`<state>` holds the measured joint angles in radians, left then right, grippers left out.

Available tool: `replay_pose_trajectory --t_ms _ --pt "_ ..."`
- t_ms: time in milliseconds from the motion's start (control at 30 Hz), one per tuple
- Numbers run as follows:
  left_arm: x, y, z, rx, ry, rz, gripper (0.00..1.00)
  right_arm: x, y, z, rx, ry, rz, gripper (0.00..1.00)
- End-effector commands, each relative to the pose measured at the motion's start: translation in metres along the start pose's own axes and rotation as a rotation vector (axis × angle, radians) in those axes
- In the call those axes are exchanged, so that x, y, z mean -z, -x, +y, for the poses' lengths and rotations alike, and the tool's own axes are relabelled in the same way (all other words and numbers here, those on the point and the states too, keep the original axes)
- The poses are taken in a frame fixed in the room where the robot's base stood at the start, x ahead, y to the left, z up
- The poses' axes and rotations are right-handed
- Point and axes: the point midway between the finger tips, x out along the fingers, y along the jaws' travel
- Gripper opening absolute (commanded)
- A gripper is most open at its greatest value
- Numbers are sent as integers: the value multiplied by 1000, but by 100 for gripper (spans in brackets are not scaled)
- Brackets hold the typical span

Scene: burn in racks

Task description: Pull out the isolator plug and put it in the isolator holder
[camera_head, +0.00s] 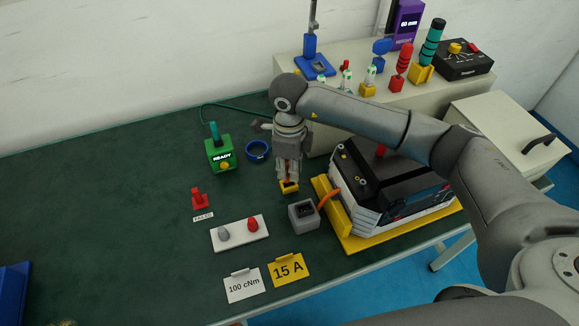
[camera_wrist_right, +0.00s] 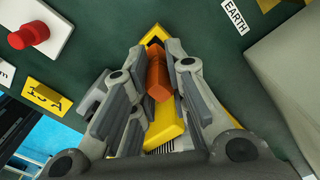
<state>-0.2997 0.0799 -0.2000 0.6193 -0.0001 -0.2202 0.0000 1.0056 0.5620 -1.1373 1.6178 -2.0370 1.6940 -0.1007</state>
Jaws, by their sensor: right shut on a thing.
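My right gripper (camera_head: 288,180) points down over the green bench, just above a small yellow block (camera_head: 289,187) that looks like the isolator holder. In the right wrist view the gripper (camera_wrist_right: 160,80) is shut on an orange plug (camera_wrist_right: 158,78), which I take for the isolator plug. A yellow block with a dark recess (camera_wrist_right: 154,35) shows just beyond the plug's end. I cannot tell whether the plug is in the recess or just over it. The fingers hide most of the plug in the head view. My left gripper is not in view.
A black-topped unit on a yellow base (camera_head: 345,236) is to the right. A blue ring (camera_head: 258,150) and green READY box (camera_head: 220,155) are left.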

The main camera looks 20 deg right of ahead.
Motion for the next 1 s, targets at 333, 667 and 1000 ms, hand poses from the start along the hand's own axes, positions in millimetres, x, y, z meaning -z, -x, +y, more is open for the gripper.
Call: replay_pose_trajectory --t_ms 333,667,1000 --pt "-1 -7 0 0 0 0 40 0 -7 0 0 0 0 0" --pt "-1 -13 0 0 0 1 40 0 -14 0 0 0 0 0" --pt "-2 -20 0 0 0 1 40 0 -20 0 0 0 0 0"
